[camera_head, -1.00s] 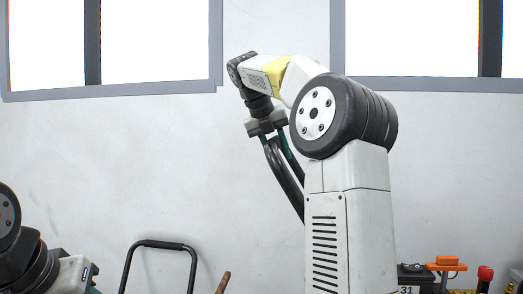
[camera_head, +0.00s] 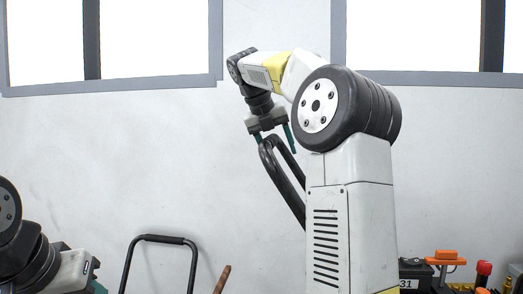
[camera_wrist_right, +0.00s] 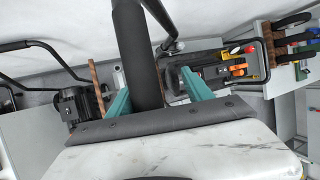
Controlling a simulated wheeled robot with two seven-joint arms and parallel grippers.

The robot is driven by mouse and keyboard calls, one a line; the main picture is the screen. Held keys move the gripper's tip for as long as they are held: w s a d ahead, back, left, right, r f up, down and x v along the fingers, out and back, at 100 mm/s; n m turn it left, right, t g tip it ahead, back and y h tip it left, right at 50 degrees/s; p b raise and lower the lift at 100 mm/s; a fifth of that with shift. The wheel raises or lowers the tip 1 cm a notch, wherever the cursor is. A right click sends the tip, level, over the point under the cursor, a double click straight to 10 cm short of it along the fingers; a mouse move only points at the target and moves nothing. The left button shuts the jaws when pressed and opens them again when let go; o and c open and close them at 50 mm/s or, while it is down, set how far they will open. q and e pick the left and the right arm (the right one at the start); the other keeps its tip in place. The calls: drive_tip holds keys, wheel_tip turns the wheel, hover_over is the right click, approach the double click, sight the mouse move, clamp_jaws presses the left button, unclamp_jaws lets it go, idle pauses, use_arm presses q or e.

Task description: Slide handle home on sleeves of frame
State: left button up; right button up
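The handle is a black bent tube (camera_head: 276,172) in the head view, slanting down behind my right arm. My right gripper (camera_head: 273,141) is above its upper bend with its teal fingers spread. In the right wrist view the thick black tube (camera_wrist_right: 138,50) runs between my two fingers (camera_wrist_right: 155,93), with a clear gap on the right side. The frame and its sleeves cannot be made out clearly; my arm hides the handle's lower end in the head view. My left gripper (camera_head: 97,286) is at the bottom left, mostly cut off by the picture edge.
Another black tubular bar (camera_head: 162,240) stands at bottom centre-left beside a brown stick (camera_head: 223,280). Orange and red items (camera_head: 446,256) stand at bottom right. The wrist view shows a dark motor-like unit (camera_wrist_right: 75,105) and orange parts (camera_wrist_right: 237,69). The wall area is clear.

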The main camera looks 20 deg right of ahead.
sight(274, 137)
drive_tip(key=shift+f, duration=0.1)
drive_tip(key=shift+v, duration=4)
